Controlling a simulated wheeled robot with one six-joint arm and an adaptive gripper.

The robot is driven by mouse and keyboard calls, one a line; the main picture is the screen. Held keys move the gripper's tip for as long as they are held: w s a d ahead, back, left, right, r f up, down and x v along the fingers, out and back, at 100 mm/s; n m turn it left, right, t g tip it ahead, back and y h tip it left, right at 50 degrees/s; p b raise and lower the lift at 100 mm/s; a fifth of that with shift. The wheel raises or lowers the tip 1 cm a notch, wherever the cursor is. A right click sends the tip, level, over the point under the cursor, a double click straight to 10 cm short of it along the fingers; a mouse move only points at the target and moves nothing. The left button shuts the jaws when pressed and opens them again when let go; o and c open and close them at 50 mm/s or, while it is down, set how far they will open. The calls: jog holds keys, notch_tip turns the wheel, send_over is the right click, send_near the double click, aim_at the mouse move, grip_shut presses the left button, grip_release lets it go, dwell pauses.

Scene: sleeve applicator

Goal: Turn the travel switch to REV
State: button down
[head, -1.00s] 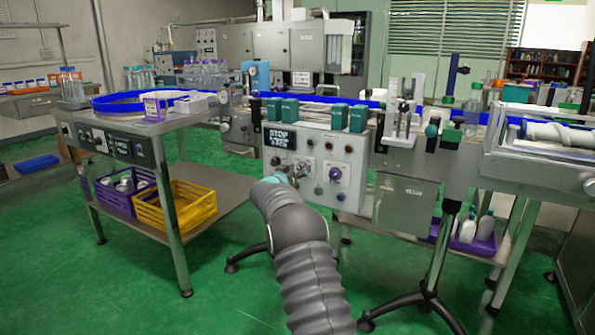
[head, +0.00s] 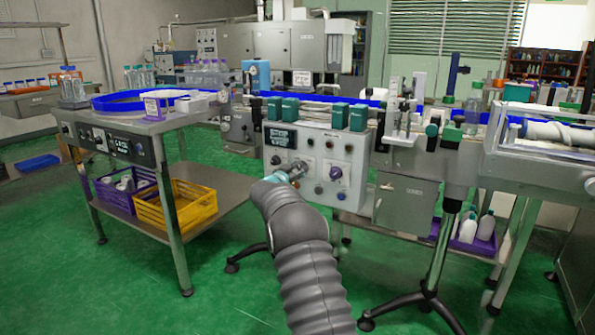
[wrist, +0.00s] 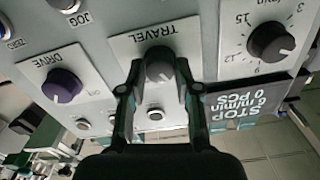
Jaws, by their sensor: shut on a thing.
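In the head view my gripper (head: 298,169) is at the left part of the grey control panel (head: 318,146) and largely covers the switch.
In the wrist view a purple DRIVE knob (wrist: 62,87) is at left and a black dial (wrist: 270,42) at right. A dark display (wrist: 245,106) reads STOP. Small buttons (wrist: 156,114) lie close to my fingers. A steel cart (head: 125,122) stands left of the panel.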

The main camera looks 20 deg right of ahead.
jog(key=m+b, duration=0.1)
jog(key=m, duration=0.3)
jog(key=shift+d+f, duration=0.1)
jog(key=shift+d, duration=0.05)
jog(key=m+b, duration=0.1)
jog(key=m, duration=0.2)
jog(key=shift+s+m+b, duration=0.1)
jog(key=shift+m+b, duration=0.2)
jog(key=shift+b, duration=0.05)
jog(key=shift+d+m+b, duration=0.1)
jog(key=shift+m+b, duration=1.7)
jog(key=shift+m, duration=1.6)
